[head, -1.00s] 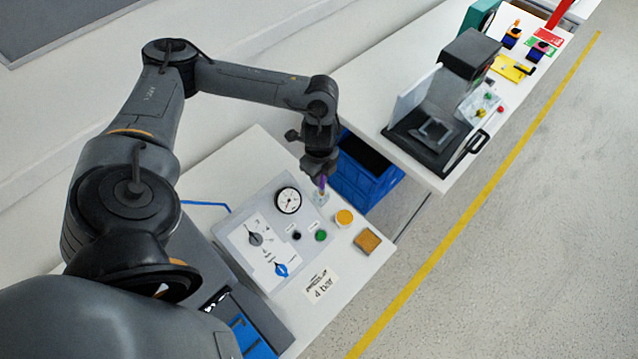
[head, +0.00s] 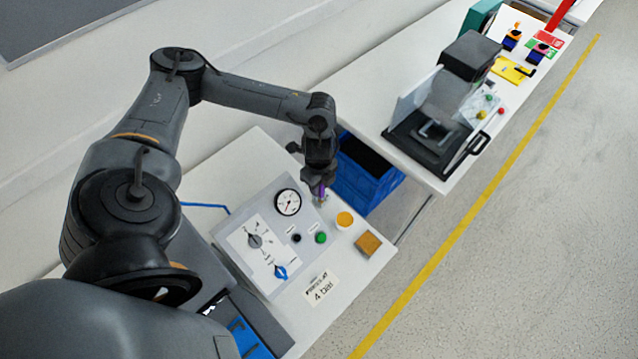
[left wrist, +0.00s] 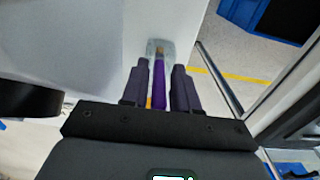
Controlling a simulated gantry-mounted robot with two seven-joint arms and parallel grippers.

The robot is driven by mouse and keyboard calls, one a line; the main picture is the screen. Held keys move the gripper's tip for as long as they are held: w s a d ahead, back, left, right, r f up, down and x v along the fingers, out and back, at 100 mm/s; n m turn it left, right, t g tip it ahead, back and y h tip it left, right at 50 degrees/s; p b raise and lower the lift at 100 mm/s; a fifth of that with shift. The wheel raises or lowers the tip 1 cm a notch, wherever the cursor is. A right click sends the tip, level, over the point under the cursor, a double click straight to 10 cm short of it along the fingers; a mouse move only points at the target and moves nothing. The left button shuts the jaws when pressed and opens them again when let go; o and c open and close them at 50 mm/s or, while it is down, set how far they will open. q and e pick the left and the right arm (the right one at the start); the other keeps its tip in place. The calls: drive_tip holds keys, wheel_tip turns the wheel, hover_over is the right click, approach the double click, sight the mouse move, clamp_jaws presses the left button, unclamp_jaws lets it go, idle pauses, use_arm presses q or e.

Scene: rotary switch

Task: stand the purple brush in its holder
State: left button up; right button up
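The purple brush (head: 322,191) is between the fingers of my left gripper (head: 320,192), which points down. In the left wrist view, the brush (left wrist: 159,85) lies lengthwise between the two dark fingers of the left gripper (left wrist: 161,72), with its brownish end pointing away. In the head view the holder (head: 319,203) is mostly hidden under the gripper. My right gripper is not in view.
A grey panel with a gauge (head: 287,202), dark knob (head: 255,241) and blue knob (head: 281,272) lies left of the gripper. A yellow round pot (head: 344,219) and brown block (head: 368,243) are close by. A blue crate (head: 365,172) stands beyond the table edge.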

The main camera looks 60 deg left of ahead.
use_arm(q)
drive_tip(key=shift+o, duration=0.9)
drive_tip(key=shift+r, duration=0.15)
wheel_tip(320, 180, up, 12)
drive_tip(key=p, duration=0.3)
drive_tip(key=shift+p, duration=0.3)
